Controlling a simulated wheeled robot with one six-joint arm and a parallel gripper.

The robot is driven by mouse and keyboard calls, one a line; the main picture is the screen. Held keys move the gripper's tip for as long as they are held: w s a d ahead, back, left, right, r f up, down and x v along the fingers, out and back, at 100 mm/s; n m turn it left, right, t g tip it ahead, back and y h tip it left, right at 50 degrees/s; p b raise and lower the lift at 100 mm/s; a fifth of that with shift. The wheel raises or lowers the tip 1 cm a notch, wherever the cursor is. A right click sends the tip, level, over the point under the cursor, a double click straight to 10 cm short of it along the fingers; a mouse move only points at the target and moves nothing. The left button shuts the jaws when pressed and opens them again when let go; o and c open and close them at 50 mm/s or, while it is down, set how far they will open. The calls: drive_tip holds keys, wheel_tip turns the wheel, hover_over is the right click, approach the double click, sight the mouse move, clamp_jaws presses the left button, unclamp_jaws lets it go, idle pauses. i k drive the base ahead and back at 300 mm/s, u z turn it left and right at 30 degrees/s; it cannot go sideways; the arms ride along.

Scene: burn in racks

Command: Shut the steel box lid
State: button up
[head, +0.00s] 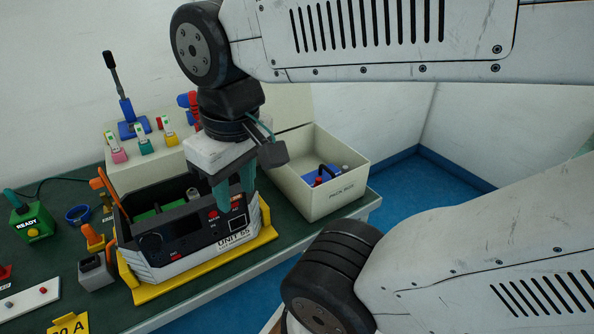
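A cream, steel-looking box (335,199) with a printed label stands at the right end of the green bench. Its top is open. A cream panel (291,106), which looks like its raised lid, stands up behind it, partly hidden by my arm. Inside the box are a blue item (318,179) and a black handle-like part.
The open-topped unit sits in a yellow cradle (205,266). A cream stand with coloured clips and a blue lever (128,110) is behind it. A green READY box (30,219) and orange-handled parts are at left. Blue floor (440,185) lies right of the bench.

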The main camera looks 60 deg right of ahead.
sight(290, 106)
drive_tip(key=u, duration=0.1)
drive_tip(key=k, duration=0.15)
drive_tip(key=z, duration=0.1)
drive_tip(key=i, duration=0.2)
drive_tip(key=z, duration=1.25)
